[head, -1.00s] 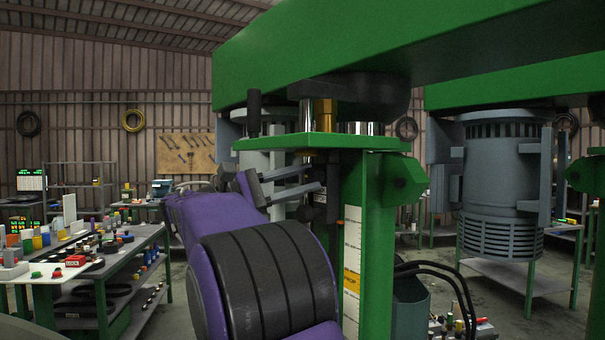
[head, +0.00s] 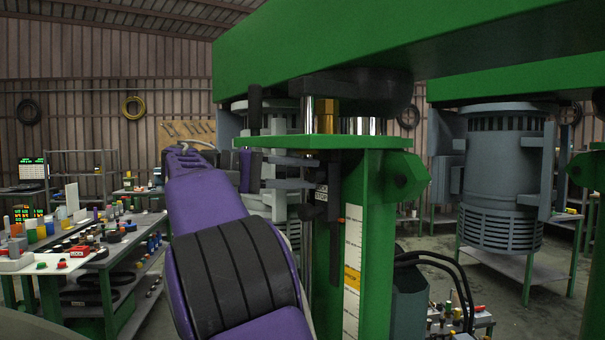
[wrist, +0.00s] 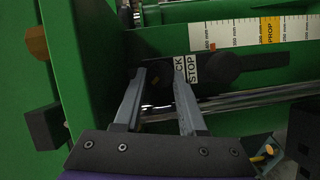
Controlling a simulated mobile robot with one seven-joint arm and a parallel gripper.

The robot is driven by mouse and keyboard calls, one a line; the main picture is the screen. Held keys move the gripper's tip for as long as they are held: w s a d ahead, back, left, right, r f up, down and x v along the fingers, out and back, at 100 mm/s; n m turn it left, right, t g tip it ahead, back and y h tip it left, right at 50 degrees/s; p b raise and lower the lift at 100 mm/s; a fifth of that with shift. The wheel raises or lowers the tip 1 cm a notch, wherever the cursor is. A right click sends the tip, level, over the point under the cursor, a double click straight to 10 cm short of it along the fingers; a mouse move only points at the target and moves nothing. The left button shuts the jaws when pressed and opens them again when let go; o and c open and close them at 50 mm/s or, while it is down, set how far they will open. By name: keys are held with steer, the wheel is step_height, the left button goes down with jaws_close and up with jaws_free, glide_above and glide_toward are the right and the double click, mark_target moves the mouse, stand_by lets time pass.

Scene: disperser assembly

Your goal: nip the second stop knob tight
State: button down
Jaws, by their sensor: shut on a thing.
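My gripper (wrist: 163,78) is shut on a small dark knob (wrist: 157,82), beside the label reading "STOP" in the wrist view. The fingers cover part of the knob, and its outline is hard to make out against the dark block behind it. In the head view my gripper (head: 316,174) reaches in from the left to the green column, under its top plate, and the knob cannot be made out there. The stop label (head: 321,196) shows just below the fingers. A bright steel rod (wrist: 255,100) runs past the fingertips.
A scale strip (wrist: 240,32) with an orange "PROP" band lies on the green column (head: 378,230). A dark round part with a bar (wrist: 218,70) is close to the right fingertip. The green beam (head: 400,50) hangs overhead. A cluttered bench (head: 110,255) stands at left.

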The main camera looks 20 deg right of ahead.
steer(key=shift+r+m, duration=0.1)
steer(key=shift+m, duration=0.4)
stand_by(0.3)
steer(key=shift+c, duration=2.3)
jaws_free()
